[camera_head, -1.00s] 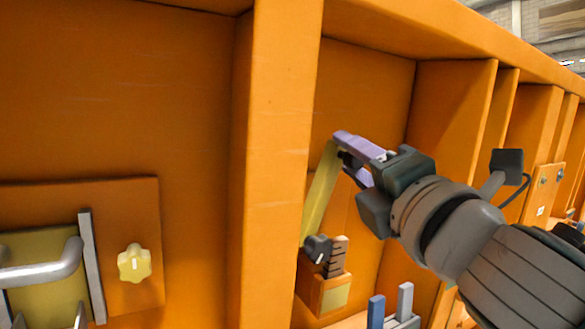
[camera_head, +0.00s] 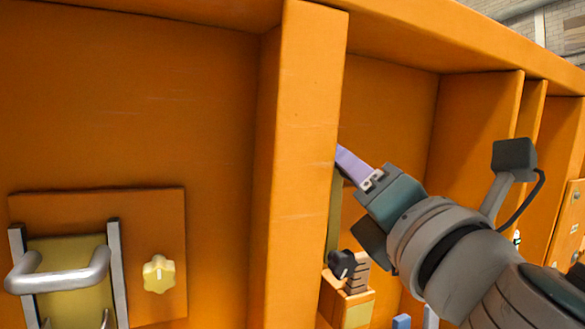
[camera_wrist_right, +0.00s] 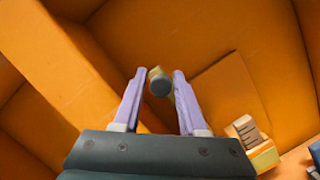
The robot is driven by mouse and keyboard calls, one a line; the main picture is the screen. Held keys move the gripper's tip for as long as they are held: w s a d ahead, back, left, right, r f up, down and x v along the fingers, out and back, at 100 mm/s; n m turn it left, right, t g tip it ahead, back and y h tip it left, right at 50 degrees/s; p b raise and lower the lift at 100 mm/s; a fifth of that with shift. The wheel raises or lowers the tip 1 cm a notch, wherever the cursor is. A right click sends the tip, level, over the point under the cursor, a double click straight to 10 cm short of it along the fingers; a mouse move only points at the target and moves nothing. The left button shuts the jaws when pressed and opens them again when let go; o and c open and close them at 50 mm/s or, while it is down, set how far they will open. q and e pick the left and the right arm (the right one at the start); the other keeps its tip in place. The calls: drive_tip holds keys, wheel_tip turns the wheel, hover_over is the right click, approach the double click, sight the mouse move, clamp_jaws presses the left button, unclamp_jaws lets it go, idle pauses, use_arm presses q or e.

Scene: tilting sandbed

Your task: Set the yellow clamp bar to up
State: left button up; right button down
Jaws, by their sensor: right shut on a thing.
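The yellow clamp bar (camera_head: 334,218) rises from a dark pivot (camera_head: 342,264) on an orange block, close to upright. Much of it is hidden behind the orange post in the head view. My right gripper (camera_head: 343,160) is at the bar's upper end, its fingertips partly behind the post. In the right wrist view the lilac fingers (camera_wrist_right: 159,88) stand on both sides of the bar's round dark end (camera_wrist_right: 160,84), shut on the bar. My left gripper is not in view.
The orange post (camera_head: 304,160) stands close to the left of my right fingers. Left of it are a silver handle (camera_head: 60,272) and a yellow knob (camera_head: 159,274) on an orange plate. A stepped wooden piece (camera_head: 357,272) sits beside the pivot.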

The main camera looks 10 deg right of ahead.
drive_tip(key=shift+a+f, duration=0.1)
drive_tip(key=shift+f, duration=0.1)
drive_tip(key=c, duration=0.7)
unclamp_jaws()
drive_tip(key=shift+o, duration=0.2)
drive_tip(key=shift+r, duration=0.1)
